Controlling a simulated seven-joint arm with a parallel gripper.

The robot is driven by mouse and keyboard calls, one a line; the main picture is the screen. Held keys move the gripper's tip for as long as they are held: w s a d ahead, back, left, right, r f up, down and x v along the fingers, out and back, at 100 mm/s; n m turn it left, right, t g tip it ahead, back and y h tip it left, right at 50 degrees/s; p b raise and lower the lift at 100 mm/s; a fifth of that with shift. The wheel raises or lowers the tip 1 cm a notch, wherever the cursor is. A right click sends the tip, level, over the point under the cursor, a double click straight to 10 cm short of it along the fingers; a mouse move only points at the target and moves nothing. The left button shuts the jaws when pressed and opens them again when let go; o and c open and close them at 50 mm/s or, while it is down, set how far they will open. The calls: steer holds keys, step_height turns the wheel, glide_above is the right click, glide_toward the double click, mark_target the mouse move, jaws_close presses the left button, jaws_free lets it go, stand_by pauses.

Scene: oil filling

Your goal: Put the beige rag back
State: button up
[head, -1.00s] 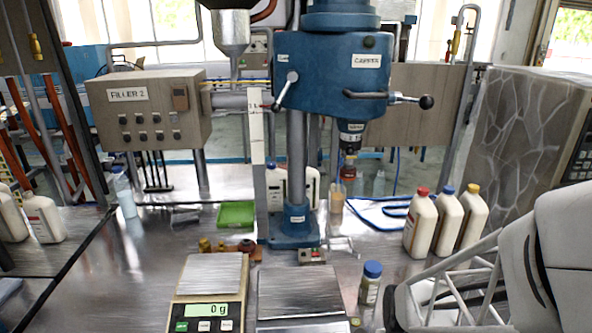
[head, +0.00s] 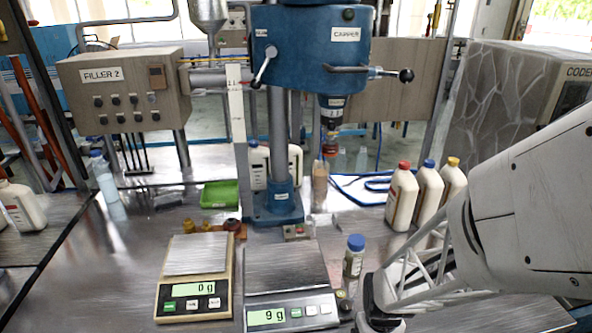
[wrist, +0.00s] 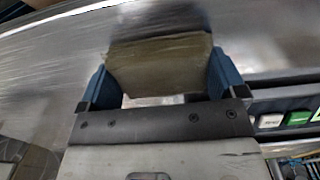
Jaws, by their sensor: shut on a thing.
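The beige rag (wrist: 158,68) is a folded, flat piece between the two blue fingers of my gripper (wrist: 163,85) in the wrist view. My gripper is shut on it. The rag is over or on the steel table; I cannot tell whether it touches. A dark patch, perhaps its shadow, lies just beyond it. In the head view my arm comes in from the right and ends at the bottom edge, where the fingers and rag are not visible.
The right scale (head: 287,268) reads 9 g, and its buttons show close beside my gripper in the wrist view. The left scale (head: 197,253) reads 0 g. A blue-capped jar (head: 353,263) stands close to my arm. Several white bottles (head: 402,196) stand behind it.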

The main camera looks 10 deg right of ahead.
steer(key=shift+f, duration=0.1)
steer(key=o, duration=0.5)
steer(key=shift+o, duration=0.2)
step_height(320, 180, up, 12)
stand_by(0.7)
steer(key=shift+r, duration=0.2)
stand_by(0.4)
steer(key=s+a+r+t, duration=0.1)
steer(key=s+a+r, duration=0.1)
steer(key=r, duration=0.7)
steer(key=s+a+r+t, duration=0.1)
steer(key=a+r, duration=0.3)
steer(key=r, duration=0.5)
steer(key=shift+s+a+r+t, duration=0.15)
steer(key=shift+s+r+t, duration=0.2)
steer(key=shift+s, duration=0.5)
